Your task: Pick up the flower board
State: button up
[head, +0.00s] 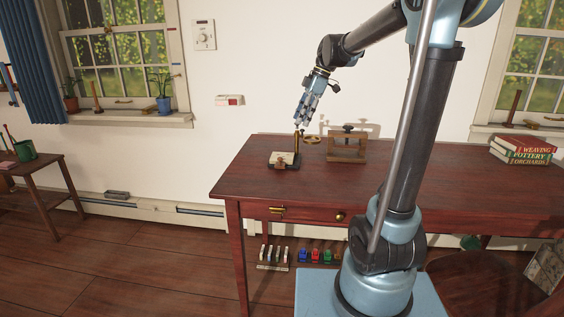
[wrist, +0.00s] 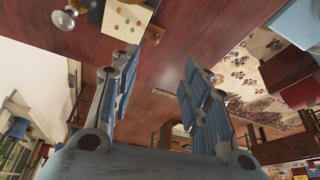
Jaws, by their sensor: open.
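A small cream board with coloured dots (wrist: 128,17), which looks like the flower board, shows at the top of the wrist view, left of centre. In the head view a pale flat piece (head: 284,158), likely the same board, sits on a small dark stand near the table's left end. My gripper (head: 302,122) hangs above and slightly right of it, pointing down, apart from it. In the wrist view the gripper (wrist: 160,68) is open, with nothing between its fingers. The board is partly cut off by the top edge of the wrist view.
The dark red table (head: 240,178) carries a wooden frame with a screw (head: 346,146) right of the stand, and a ring-shaped wooden piece (head: 312,139) between them. A round metal knob (wrist: 62,18) shows left of the board. Books (head: 524,150) lie at the far right. The table's front left is clear.

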jog(key=shift+w+a+x, duration=0.15)
jog(key=shift+x, duration=2.75)
jog(key=shift+w+a+x, duration=0.15)
jog(key=shift+x, duration=2.75)
jog(key=shift+w+a+x, duration=0.15)
jog(key=shift+a+x, duration=0.05)
jog(key=shift+x, duration=2.7)
jog(key=shift+r, duration=0.15)
grip_shut()
